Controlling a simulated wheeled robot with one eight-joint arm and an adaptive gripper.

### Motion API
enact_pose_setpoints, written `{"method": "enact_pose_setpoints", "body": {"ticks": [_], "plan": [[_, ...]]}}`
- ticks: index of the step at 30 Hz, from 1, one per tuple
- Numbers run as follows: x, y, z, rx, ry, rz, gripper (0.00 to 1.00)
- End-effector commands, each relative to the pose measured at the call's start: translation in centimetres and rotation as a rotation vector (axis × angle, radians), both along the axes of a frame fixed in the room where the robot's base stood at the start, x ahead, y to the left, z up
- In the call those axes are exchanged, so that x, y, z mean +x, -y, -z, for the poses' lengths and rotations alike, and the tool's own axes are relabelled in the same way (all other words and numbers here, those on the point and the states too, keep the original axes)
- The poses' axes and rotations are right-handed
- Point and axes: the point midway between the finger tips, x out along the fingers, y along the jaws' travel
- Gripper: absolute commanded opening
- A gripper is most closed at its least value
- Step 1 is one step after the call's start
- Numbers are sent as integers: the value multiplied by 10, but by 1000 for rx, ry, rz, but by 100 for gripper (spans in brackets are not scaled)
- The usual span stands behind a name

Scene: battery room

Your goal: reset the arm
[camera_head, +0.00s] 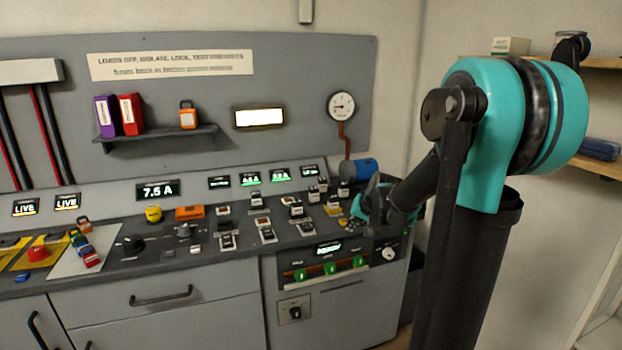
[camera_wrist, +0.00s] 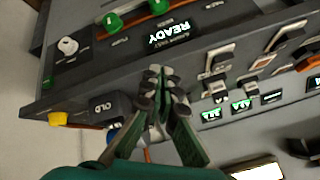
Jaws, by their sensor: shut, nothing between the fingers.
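My arm (camera_head: 520,130), teal and dark grey, rises at the right of the head view and reaches left and down over the right end of the console. My gripper (camera_wrist: 160,76) shows in the wrist view with its fingertips together and nothing between them. In the head view my gripper (camera_head: 358,210) is small and partly hidden by my own wrist, above the panel with green knobs. In the wrist view the fingertips lie in front of the lit READY display (camera_wrist: 168,38). I cannot tell how far they are from the panel.
The console (camera_head: 200,265) holds several switches, a red button (camera_head: 38,253) and coloured padlocks (camera_head: 82,240). A blue cylinder (camera_head: 362,168) stands close behind my gripper. A gauge (camera_head: 341,107) hangs on the back panel. A wooden shelf (camera_head: 600,62) is right of my arm.

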Motion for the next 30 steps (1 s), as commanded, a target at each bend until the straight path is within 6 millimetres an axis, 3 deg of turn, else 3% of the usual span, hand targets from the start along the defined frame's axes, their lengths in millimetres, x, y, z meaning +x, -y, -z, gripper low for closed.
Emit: {"method": "enact_pose_setpoints", "body": {"ticks": [1,9,12,15,21,30], "plan": [[-31,1,8,-32,-19,-18,0],[-181,17,61,-214,-130,-109,0],[-225,24,80,-269,-164,-134,0],[-257,30,94,-309,-191,-151,0],[-283,36,107,-343,-214,-167,0],[-283,36,107,-344,-214,-166,0]]}}
